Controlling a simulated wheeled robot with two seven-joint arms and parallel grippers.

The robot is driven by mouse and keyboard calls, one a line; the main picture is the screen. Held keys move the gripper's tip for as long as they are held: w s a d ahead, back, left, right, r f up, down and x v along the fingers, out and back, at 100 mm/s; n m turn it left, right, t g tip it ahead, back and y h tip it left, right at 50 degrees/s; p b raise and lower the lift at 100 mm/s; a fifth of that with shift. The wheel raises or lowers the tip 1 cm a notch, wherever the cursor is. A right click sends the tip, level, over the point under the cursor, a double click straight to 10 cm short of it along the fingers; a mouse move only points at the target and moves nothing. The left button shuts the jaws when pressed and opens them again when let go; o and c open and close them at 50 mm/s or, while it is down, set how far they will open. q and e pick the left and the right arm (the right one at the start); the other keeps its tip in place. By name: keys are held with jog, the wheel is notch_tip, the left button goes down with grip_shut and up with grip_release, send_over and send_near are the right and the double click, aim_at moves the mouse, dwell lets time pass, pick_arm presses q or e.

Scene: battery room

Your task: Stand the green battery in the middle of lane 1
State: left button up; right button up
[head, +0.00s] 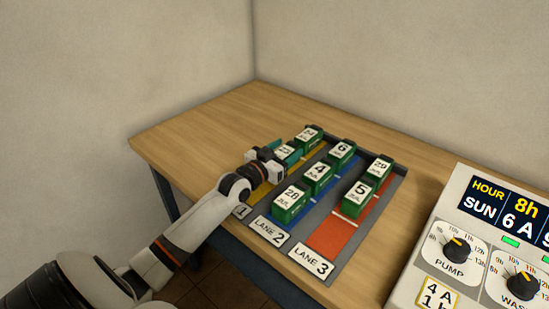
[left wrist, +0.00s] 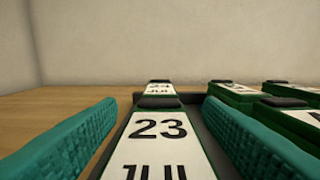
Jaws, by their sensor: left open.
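A green battery (head: 286,151) with a white label reading 23 stands in yellow lane 1 (head: 262,191), near the middle of its length. In the left wrist view the battery (left wrist: 158,128) fills the centre, its label reading 23 JUL. My left gripper (head: 281,154) is open, with its teal fingers on either side of this battery. In the left wrist view a gap shows between the left finger and the battery; the right finger is close to it, and contact cannot be told. The gripper and wrist hide part of lane 1. My right gripper is not in view.
Another green battery (head: 309,135) stands behind in lane 1. Blue lane 2 holds batteries 6 (head: 341,151), 4 (head: 318,174) and a front one (head: 291,203). Red lane 3 holds two (head: 378,170), (head: 358,195); its front (head: 331,234) is bare. A control panel (head: 490,240) stands right.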

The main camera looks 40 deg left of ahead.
pick_arm(q)
jog(key=s, duration=0.8)
jog(key=s+a, duration=0.1)
jog(key=s, duration=0.2)
jog(key=shift+s, duration=0.4)
